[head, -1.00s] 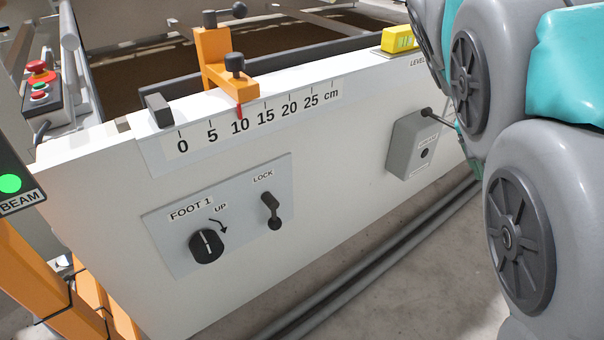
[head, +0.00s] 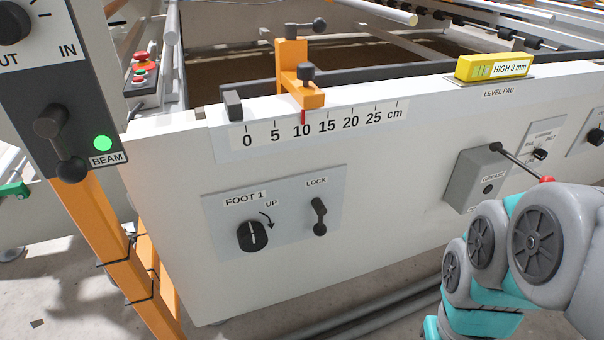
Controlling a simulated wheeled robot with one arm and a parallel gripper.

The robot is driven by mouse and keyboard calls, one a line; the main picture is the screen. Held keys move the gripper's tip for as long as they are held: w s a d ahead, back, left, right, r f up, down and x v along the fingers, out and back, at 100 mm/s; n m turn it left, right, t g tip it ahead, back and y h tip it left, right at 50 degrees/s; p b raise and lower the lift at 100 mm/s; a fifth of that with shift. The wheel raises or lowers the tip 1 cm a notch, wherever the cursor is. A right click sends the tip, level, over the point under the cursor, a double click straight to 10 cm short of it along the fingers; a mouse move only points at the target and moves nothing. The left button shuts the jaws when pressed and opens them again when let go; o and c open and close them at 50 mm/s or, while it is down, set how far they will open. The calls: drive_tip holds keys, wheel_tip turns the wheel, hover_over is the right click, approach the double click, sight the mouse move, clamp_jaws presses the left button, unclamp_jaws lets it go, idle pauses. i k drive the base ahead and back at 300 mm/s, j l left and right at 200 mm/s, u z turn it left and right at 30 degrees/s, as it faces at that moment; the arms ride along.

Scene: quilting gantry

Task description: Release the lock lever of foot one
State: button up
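The foot one panel (head: 215,225) is a grey plate on the white side wall, marked FOOT 1. Its lock lever (head: 319,216) is a small black lever under the word LOCK, with a rounded knob at its lower end. Left of it is a round black knob (head: 252,236) with a white line and a curved arrow marked UP. My arm (head: 500,250) reaches in at the lower right, well apart from the lever. My gripper is not in view.
Above the panel are a centimetre scale (head: 310,127) and an orange stop (head: 291,75). A yellow level pad display (head: 493,67) reads HIGH 3 mm. A grey box with a red-tipped crank (head: 475,178) is near my arm. An orange post (head: 115,245) stands at left.

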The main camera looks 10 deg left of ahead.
sight(320, 228)
drive_tip(key=l+u, duration=0.15)
drive_tip(key=u, duration=0.35)
drive_tip(key=i+l+u, duration=0.1)
drive_tip(key=u, duration=0.4)
